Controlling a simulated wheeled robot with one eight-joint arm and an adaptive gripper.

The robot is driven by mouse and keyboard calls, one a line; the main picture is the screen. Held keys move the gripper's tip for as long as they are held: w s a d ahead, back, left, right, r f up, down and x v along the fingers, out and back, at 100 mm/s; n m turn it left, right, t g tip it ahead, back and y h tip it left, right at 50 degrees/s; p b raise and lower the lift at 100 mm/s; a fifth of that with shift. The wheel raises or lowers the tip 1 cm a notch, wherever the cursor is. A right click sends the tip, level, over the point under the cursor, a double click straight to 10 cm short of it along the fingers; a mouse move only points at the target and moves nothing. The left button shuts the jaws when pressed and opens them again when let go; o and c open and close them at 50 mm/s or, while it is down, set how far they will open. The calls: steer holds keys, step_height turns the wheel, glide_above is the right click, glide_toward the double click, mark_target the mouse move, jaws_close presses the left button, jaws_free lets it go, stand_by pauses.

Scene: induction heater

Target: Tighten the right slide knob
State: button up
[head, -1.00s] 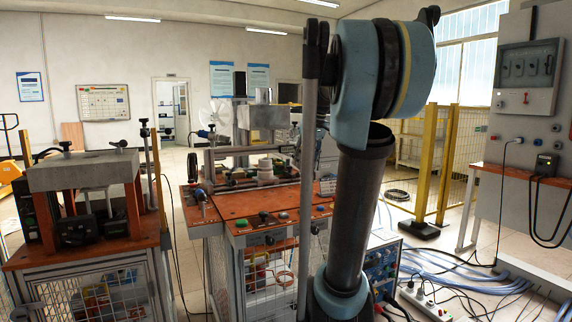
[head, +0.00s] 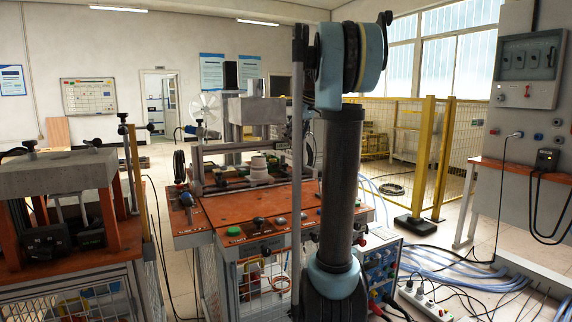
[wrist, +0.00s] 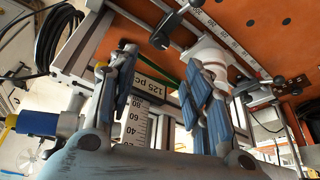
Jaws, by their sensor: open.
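My gripper (wrist: 160,92) is open in the wrist view, its two blue-padded fingers apart with nothing held between them. Behind and between the fingers are a white ruler scale (wrist: 134,124) and a "125 pc" label (wrist: 149,86). A black knob (wrist: 165,32) sits on a metal rail beyond the fingertips, apart from them. A second scale (wrist: 205,20) runs along another rail at top right. I cannot tell which knob is the right slide knob. In the head view, the heater fixture (head: 258,168) stands on the orange bench; my gripper is hidden there behind my arm.
The orange bench top (head: 262,203) carries buttons and rails. Another bench with a grey block (head: 58,170) stands at left. Cables (head: 460,270) lie on the floor at right, near a yellow-post fence (head: 424,160). Black cable coils (wrist: 55,38) hang beside the fixture.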

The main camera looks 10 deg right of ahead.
mark_target(285, 167)
steer(key=x, duration=1.1)
steer(key=shift+a+f, duration=0.2)
steer(key=shift+f, duration=0.1)
steer(key=c, duration=1.1)
